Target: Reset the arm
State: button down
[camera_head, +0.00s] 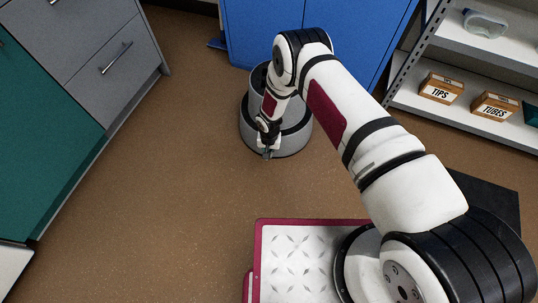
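My arm reaches from the lower right of the head view up to the top middle, then bends down. My gripper (267,152) hangs at its end, pointing down, in front of a round grey bin (295,139) on the floor. The gripper is small and dark here, and I cannot tell whether its fingers are apart. No held object can be made out. Part of the bin is hidden behind the arm.
Grey drawers (105,55) and a teal cabinet front (45,140) stand at the left. A blue cabinet (260,30) is behind the bin. Shelves at the right hold a TIPS box (441,88), a TUBES box (494,105) and goggles (485,24). The brown floor (165,190) is clear at centre left.

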notch_tip(320, 180, up, 6)
jog(key=shift+f+p, duration=0.2)
jog(key=shift+p, duration=0.75)
